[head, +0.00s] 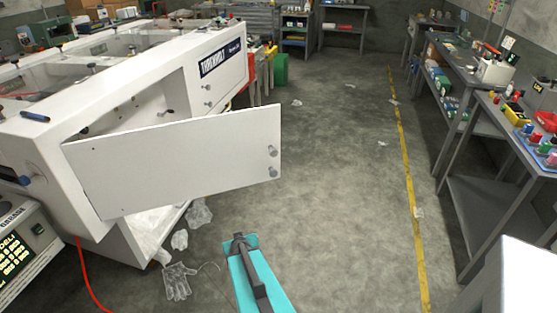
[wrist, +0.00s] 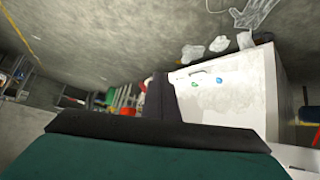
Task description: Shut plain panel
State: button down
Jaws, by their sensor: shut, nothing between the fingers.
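The plain panel (head: 180,160) is a white door on the front of the white machine (head: 120,75) at the left in the head view. It stands open, joined at its left end and swung out over the floor. Two round metal knobs (head: 272,161) sit near its free right end. My gripper (head: 240,241), on a teal arm, is shut and empty, below and left of the knobs in the picture and apart from the panel. In the wrist view my gripper (wrist: 154,98) is dark, and a white surface (wrist: 240,95) fills the right; I cannot tell which part it is.
Crumpled clear film and a glove (head: 178,281) lie on the floor by the machine. A red hose (head: 88,275) runs at lower left. Grey benches (head: 490,130) line the right side beyond a yellow floor line (head: 405,160). The floor between is mostly clear.

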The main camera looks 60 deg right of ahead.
jog(key=s+d+r+m+t+h, duration=0.1)
jog(key=s+d+r+t+h, duration=0.25)
jog(key=d+r, duration=1)
jog(key=s+d+r+n+t, duration=0.1)
jog(key=s+d+r+t, duration=0.3)
jog(key=s+d+r, duration=0.2)
notch_tip(320, 180, up, 4)
jog(key=shift+s+f+t+b, duration=0.1)
jog(key=shift+s+t+b, duration=0.3)
jog(key=shift+s, duration=0.8)
jog(key=shift+w+d+f+b, duration=0.1)
jog(key=shift+w+d+b, duration=0.1)
jog(key=shift+b, duration=0.35)
jog(key=b, duration=0.2)
send_near(278, 159)
jog(key=shift+w+d+r, duration=0.45)
jog(key=shift+w+r, duration=0.05)
jog(key=shift+w, duration=0.5)
jog(key=shift+w+d+r, duration=0.45)
jog(key=shift+w+r, duration=0.05)
jog(key=shift+w, duration=0.55)
jog(key=shift+w+d+r, duration=0.45)
jog(key=shift+w+r, duration=0.05)
jog(key=shift+w, duration=0.5)
